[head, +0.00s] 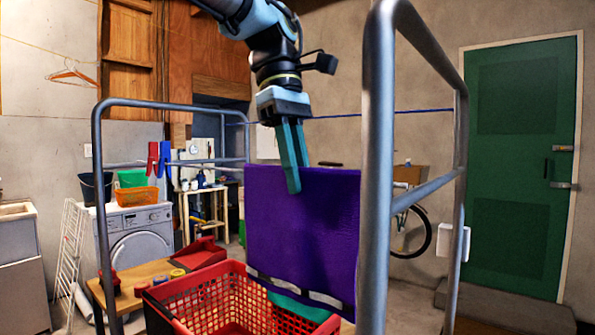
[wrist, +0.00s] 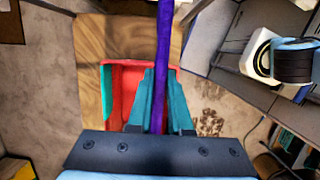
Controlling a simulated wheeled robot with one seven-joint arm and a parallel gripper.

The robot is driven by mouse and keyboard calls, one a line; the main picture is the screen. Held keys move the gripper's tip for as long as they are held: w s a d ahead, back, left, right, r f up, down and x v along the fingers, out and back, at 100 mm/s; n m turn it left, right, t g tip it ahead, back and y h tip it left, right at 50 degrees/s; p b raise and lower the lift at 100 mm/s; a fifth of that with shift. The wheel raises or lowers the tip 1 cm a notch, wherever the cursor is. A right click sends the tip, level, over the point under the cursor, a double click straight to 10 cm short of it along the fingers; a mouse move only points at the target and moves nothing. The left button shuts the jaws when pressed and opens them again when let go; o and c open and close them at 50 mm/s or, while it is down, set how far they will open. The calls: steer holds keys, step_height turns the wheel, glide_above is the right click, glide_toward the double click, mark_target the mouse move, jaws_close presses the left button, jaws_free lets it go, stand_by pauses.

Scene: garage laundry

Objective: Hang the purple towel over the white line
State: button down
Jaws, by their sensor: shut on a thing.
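The purple towel (head: 305,225) hangs as a flat upright sheet above the red basket in the head view, with a pale striped band near its lower edge. My gripper (head: 293,188) points down at the towel's top edge and is shut on it. In the wrist view the towel (wrist: 163,65) is a thin purple strip seen edge-on between my two teal fingers (wrist: 158,100). I cannot make out a white line in either view. A blue line (head: 420,111) runs across behind my gripper, higher than the towel's top edge.
A grey tube rack has a left frame (head: 98,190) and a near right frame (head: 378,150). Red and blue pegs (head: 153,158) sit on the left crossbar. The red basket (head: 185,310) holds a teal cloth (head: 300,306) and stands on a wooden surface (head: 140,275).

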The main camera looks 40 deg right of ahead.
steer(key=c, duration=0.8)
jaws_free()
steer(key=shift+o, duration=0.2)
steer(key=v, duration=1)
steer(key=shift+w+r+p, duration=0.1)
steer(key=shift+r+p, duration=0.2)
steer(key=shift+r, duration=0.1)
